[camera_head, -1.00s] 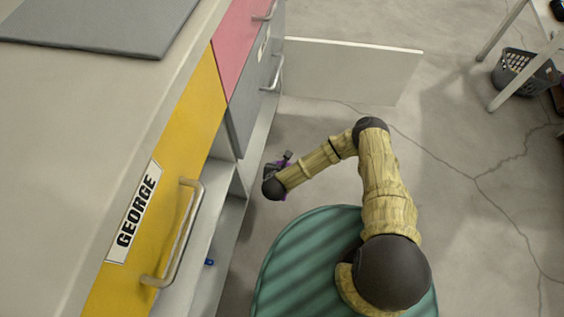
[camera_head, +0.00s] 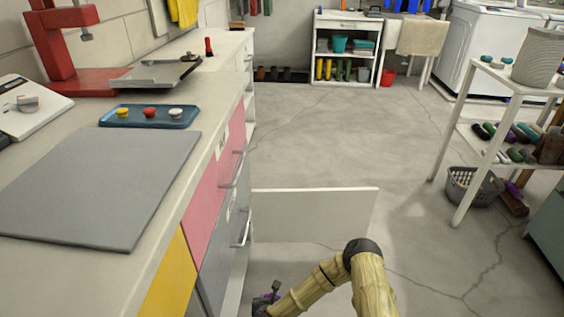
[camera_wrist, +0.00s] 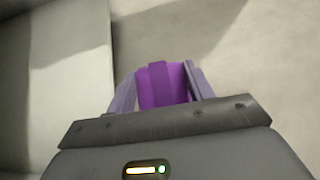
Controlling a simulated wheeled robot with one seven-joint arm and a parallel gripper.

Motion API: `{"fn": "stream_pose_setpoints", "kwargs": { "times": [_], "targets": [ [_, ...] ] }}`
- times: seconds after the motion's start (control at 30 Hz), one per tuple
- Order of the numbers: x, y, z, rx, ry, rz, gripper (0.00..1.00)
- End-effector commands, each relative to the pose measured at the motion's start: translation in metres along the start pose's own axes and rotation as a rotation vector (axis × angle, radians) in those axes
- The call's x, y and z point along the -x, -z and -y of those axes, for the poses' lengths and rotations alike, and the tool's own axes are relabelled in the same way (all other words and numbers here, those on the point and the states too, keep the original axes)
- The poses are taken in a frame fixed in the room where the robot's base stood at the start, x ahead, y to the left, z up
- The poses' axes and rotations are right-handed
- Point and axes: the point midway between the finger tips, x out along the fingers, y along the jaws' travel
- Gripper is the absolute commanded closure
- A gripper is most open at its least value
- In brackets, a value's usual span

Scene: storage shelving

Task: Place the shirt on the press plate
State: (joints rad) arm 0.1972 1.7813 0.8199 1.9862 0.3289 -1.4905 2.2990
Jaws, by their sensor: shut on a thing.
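My gripper (camera_wrist: 160,70) is shut on a small bright purple thing (camera_wrist: 162,90), seen between the two lavender fingers in the wrist view. It looks like a folded cloth and may be the shirt; its full shape is hidden. In the head view my gripper (camera_head: 266,300) is low at the bottom edge, beside the cabinet fronts and below the counter top. A red press (camera_head: 62,48) stands at the counter's far left. A flat grey metal plate (camera_head: 150,74) lies beside its base and may be the press plate. The gripper is well away from both.
A grey mat (camera_head: 100,190) and a blue tray (camera_head: 148,117) with several knobs lie on the counter (camera_head: 215,85). An open white door (camera_head: 312,214) juts out ahead of my gripper. A shelf table (camera_head: 462,150) and basket (camera_head: 473,187) stand right. The middle floor is clear.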

Motion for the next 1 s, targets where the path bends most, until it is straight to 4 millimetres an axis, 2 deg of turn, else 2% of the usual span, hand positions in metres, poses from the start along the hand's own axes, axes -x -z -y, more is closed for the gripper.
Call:
{"fn": "stream_pose_setpoints", "kwargs": {
  "times": [0.03, 0.1, 0.27, 0.5, 0.7, 0.9, 1.0],
  "targets": [
    [0.005, -0.025, 0.011, 0.001, 0.001, 0.007, 0.72],
    [0.008, -0.049, 0.024, 0.007, -0.003, 0.008, 0.72],
    [0.019, -0.099, 0.058, 0.015, -0.01, 0.007, 0.72],
    [0.045, -0.165, 0.114, 0.025, -0.02, 0.005, 0.72],
    [0.07, -0.203, 0.156, 0.027, -0.022, 0.003, 0.72],
    [0.095, -0.231, 0.192, 0.026, -0.021, 0.003, 0.72],
    [0.105, -0.234, 0.186, 0.028, -0.027, -0.002, 0.72]
  ]
}}
